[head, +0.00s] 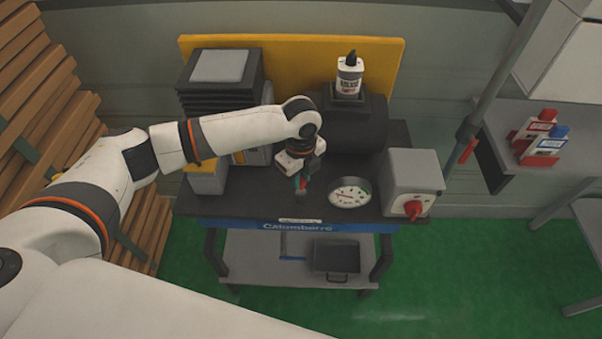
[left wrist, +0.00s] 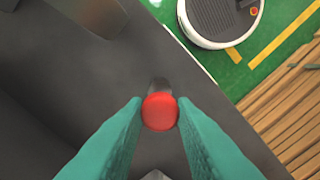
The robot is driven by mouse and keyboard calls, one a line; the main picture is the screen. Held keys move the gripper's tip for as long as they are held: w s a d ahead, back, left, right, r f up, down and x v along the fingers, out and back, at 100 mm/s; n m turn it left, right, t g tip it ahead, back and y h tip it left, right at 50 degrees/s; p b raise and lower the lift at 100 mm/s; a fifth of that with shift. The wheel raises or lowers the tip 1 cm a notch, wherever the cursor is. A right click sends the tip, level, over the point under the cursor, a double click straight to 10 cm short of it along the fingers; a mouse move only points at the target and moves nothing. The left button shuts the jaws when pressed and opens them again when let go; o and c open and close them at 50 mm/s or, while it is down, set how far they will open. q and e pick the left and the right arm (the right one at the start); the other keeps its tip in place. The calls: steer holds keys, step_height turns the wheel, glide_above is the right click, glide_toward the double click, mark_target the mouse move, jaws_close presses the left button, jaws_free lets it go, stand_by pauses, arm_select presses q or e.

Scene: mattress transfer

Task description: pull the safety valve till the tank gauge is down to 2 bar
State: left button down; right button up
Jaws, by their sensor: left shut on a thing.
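The compressor bench (head: 250,205) has a dark top, with the dark tank (head: 350,130) at its back. The round white gauge (head: 349,192) faces up near the front edge, with a red needle; its numbers are too small to read. My left gripper (head: 301,184) reaches down left of the gauge. In the left wrist view its two teal fingers (left wrist: 160,118) are shut on the red safety valve knob (left wrist: 160,112), one on each side. The knob sits by a short grey stem. In the head view the fingers mostly hide the knob. My right gripper is not in view.
A grey box with a red rotary switch (head: 413,208) stands right of the gauge. A white bottle (head: 349,75) stands on the tank. A ribbed dark machine (head: 220,80) is at the back left. Timber (head: 45,95) is stacked at the far left.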

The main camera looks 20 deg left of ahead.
mark_target(301, 179)
arm_select(q)
steer(key=c, duration=1.2)
jaws_free()
steer(key=shift+r+b, duration=1.35)
steer(key=shift+r, duration=4.7)
